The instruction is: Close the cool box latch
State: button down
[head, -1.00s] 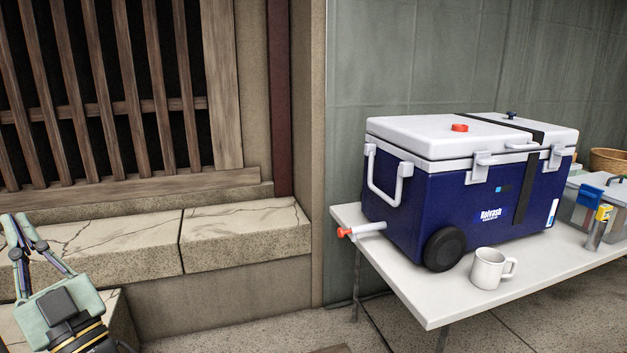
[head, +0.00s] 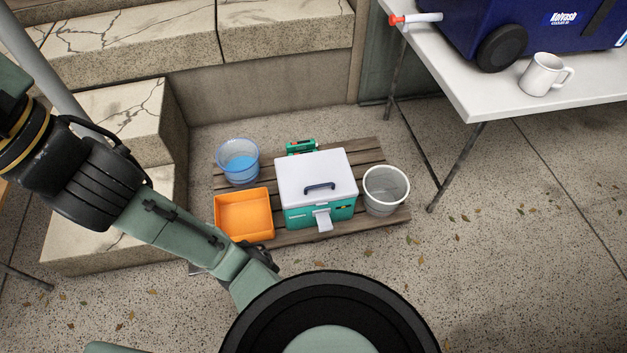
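A small teal cool box (head: 298,217) with a white lid (head: 316,167) stands on a wooden pallet on the ground. Its lid looks down, with a dark handle (head: 320,187) on top. A pale latch flap (head: 323,220) at the middle of its front sticks outward, away from the box face. A larger blue cool box (head: 520,22) on the table at the upper right is cut off by the frame, its lid out of view. My gripper's fingers are out of view; my arm reaches up to the left edge, away from the small box.
The pallet (head: 372,152) also holds an orange bin (head: 244,214), a clear tub of blue liquid (head: 238,161), a grey bucket (head: 386,190) and a small green item (head: 301,146). Stone steps (head: 110,190) lie left. A mug (head: 541,75) stands on the white table (head: 480,98). Floor in front is clear.

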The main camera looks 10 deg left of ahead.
aim_at(323, 219)
jog(key=k+j+z, duration=0.1)
jog(key=j, duration=0.25)
jog(key=k+j, duration=0.1)
jog(key=j, duration=0.2)
jog(key=k+j+z, duration=0.15)
jog(key=j, duration=0.15)
jog(key=k+j+z, duration=0.1)
jog(key=j, duration=0.25)
jog(key=j+z, duration=0.25)
jog(key=j, duration=0.35)
jog(key=j+z, duration=0.25)
jog(key=j, duration=0.4)
jog(key=i+l+z, duration=0.15)
jog(key=l+z, duration=0.25)
jog(key=i+l+z, duration=0.1)
jog(key=z, duration=0.3)
jog(key=i+j, duration=0.15)
jog(key=j, duration=0.2)
jog(key=i+j, duration=0.15)
jog(key=j, duration=0.2)
